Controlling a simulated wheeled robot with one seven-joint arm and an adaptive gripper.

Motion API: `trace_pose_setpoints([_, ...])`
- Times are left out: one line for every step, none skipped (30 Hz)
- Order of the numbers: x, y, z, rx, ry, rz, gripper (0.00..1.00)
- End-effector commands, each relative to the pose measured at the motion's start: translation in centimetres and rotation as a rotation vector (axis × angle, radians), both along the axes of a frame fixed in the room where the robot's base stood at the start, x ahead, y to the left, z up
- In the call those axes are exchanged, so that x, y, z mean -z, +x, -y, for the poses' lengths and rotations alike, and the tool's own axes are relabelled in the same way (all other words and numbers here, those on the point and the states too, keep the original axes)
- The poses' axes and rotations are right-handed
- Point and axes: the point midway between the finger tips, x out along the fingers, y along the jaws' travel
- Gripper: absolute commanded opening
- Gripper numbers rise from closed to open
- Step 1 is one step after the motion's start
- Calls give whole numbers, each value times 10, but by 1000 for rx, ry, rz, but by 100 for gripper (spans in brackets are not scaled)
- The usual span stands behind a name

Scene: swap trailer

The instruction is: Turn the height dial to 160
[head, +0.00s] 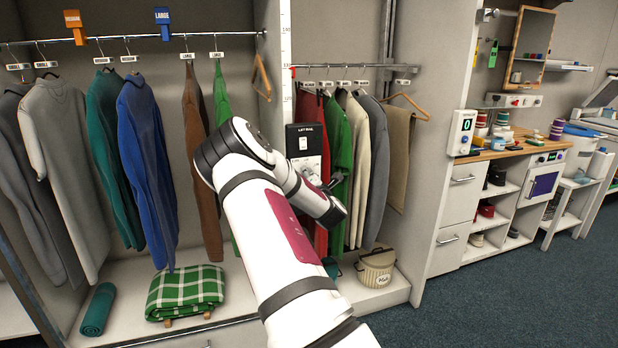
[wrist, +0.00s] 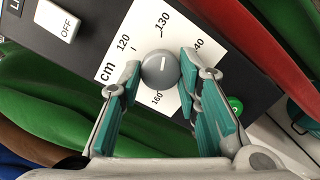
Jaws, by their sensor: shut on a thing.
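The height dial (wrist: 158,70) is a round grey knob on a white scale plate (wrist: 133,22) marked in cm. In the wrist view, 120 lies to its left, 130 above it, 140 to its right and 160 below it. A short white line on the knob stands nearly upright, roughly in line with 130. My gripper (wrist: 159,79) is shut on the dial, with one green-padded finger on each side. In the head view, the dark lift rail panel (head: 303,133) shows behind my arm, which hides much of it; I cannot read the dial there.
A white switch (wrist: 57,21) reading OFF is on the panel, and a green round button (wrist: 235,104) lies beyond the right finger. Clothes hang close on both sides, including a green garment (head: 338,135). A woven basket (head: 377,270) stands below.

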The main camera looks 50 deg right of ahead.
Motion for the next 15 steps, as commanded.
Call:
trace_pose_setpoints([-1,-1,1,1,25,16,3])
trace_pose_setpoints([-1,-1,1,1,42,27,3])
trace_pose_setpoints([-1,-1,1,2,68,44,3])
trace_pose_setpoints([-1,-1,1,2,88,56,3])
trace_pose_setpoints([-2,-1,1,2,111,70,3])
trace_pose_setpoints([-2,-1,1,2,141,88,3])
trace_pose_setpoints([-1,-1,1,2,164,101,3])
trace_pose_setpoints([-1,-1,1,2,189,117,3])
trace_pose_setpoints([-2,-1,1,3,221,137,3])
trace_pose_setpoints([-2,-1,1,3,245,153,3])
trace_pose_setpoints([-2,-1,1,2,269,167,3])
trace_pose_setpoints([-2,-1,1,2,302,187,3])
trace_pose_setpoints([-2,-1,2,2,326,201,3])
trace_pose_setpoints([-2,-1,2,2,351,217,3])
trace_pose_setpoints([-2,-1,1,2,385,237,3])
